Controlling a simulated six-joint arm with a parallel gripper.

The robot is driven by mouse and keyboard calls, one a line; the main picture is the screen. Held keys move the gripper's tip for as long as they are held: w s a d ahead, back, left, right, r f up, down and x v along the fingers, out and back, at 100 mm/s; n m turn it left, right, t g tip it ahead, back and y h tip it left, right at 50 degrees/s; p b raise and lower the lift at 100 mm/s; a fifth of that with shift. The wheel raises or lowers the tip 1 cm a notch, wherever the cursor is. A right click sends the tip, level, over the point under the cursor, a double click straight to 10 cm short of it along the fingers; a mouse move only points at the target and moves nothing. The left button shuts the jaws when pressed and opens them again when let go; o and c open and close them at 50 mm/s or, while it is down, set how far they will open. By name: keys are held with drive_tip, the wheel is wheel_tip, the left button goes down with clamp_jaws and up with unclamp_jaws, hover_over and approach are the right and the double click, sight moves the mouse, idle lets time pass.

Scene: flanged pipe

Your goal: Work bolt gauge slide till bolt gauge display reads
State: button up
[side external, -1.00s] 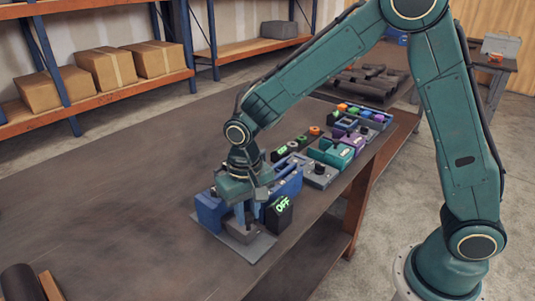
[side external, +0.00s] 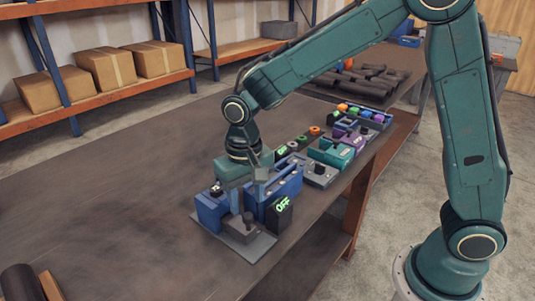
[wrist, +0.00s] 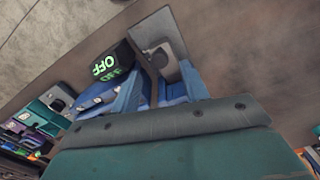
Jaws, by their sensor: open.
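The bolt gauge stands on a grey base plate (side external: 260,247) near the front edge of the bench, with blue blocks (side external: 209,210) on it. Its black display (side external: 279,214) reads OFF in green. The display also shows in the wrist view (wrist: 110,65), at upper left. The grey slide (side external: 238,231) with a dark upright knob sits at the near side of the plate; it shows in the wrist view (wrist: 163,50) too. My gripper (side external: 248,190) is open and empty above the gauge, pointing down, clear of the knob. Its fingertips are partly lost against the blue blocks.
Several other devices stand in a row behind the gauge, among them a teal one (side external: 331,151) and a grey one with a knob (side external: 319,174). A tray of coloured parts (side external: 365,117) is farther back. The bench (side external: 110,190) left of the gauge is mostly clear.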

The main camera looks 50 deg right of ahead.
wheel_tip(320, 180, up, 10)
idle(0.5)
drive_tip(key=shift+f, duration=0.1)
drive_tip(key=s+d+r+n+t, duration=0.1)
drive_tip(key=s+d+r+t, duration=0.1)
drive_tip(key=s+d, duration=0.4)
drive_tip(key=s+d+r+n+t, duration=0.2)
drive_tip(key=s+d, duration=0.5)
drive_tip(key=s, duration=0.7)
drive_tip(key=shift+s+t, duration=0.3)
drive_tip(key=shift+t, duration=0.5)
drive_tip(key=shift+w+r, duration=0.15)
